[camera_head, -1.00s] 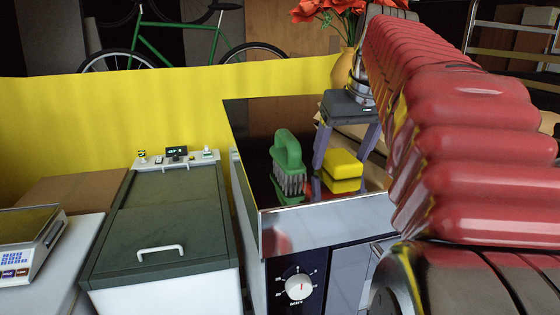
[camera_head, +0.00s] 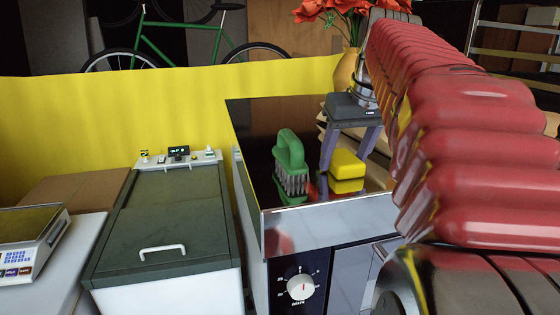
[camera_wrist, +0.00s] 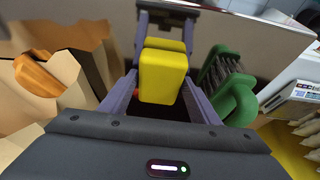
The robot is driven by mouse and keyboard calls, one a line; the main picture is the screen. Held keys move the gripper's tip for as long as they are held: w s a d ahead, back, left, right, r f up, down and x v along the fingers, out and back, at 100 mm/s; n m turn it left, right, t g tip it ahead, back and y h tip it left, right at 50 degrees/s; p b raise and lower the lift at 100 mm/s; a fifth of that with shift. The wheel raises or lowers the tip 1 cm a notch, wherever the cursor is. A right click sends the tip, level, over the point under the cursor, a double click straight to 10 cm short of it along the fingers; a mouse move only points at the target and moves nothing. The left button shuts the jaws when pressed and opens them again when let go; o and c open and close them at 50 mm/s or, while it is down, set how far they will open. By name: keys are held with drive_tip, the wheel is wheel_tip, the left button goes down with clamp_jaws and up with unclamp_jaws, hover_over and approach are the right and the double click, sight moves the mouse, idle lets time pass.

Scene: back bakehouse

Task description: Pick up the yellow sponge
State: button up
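The yellow sponge (camera_head: 347,163) lies on the dark, glossy top of a metal-edged appliance (camera_head: 330,211), to the right of a green-handled brush. My gripper (camera_head: 348,160) reaches down over it, with one finger on each side. In the wrist view, the sponge (camera_wrist: 163,76) sits between the two grey-purple fingers of my gripper (camera_wrist: 162,88). The fingers are apart and close to its sides; I cannot tell whether they touch it. It still appears to rest on the top.
The green brush (camera_head: 290,163) stands close to the left finger, bristles down. A vase (camera_head: 345,70) of red flowers is behind my gripper. In the wrist view, paper bags (camera_wrist: 85,65) lie to the left. A chest with a dark lid (camera_head: 165,215) and a scale (camera_head: 28,235) stand left.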

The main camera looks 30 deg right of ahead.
sight(344, 158)
drive_tip(key=c, duration=0.6)
drive_tip(key=shift+r, duration=0.1)
drive_tip(key=shift+c, duration=0.2)
wheel_tip(344, 158, up, 10)
drive_tip(key=shift+r, duration=0.2)
idle(0.7)
drive_tip(key=o, duration=0.4)
drive_tip(key=c, duration=0.3)
